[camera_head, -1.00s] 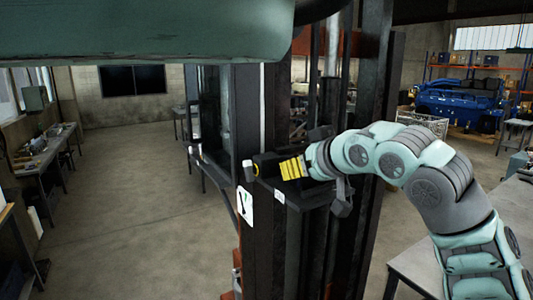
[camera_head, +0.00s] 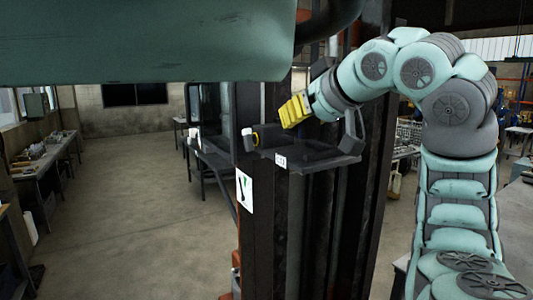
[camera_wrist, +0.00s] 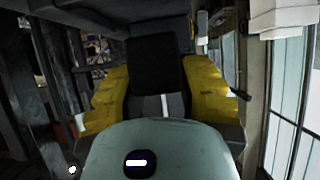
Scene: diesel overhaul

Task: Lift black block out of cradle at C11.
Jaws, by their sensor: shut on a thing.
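My gripper (camera_head: 295,110) has yellow fingers and is shut on the black block (camera_wrist: 157,62), which sits between the two fingers in the wrist view. In the head view the block is hard to tell from the dark post behind the fingers. The cradle (camera_head: 318,158) is a dark shelf-like tray with a small white label (camera_head: 280,161) on its front, too small to read surely. The gripper is above the cradle, tilted, with a gap below it. The cradle floor looks bare.
The cradle is fixed to a tall dark post (camera_head: 263,225) bearing a white sign (camera_head: 245,190). A white knob (camera_head: 247,138) juts out at the cradle's left end, and an upright dark bracket (camera_head: 351,130) stands at its right. Open floor lies to the left, before a workbench (camera_head: 45,160).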

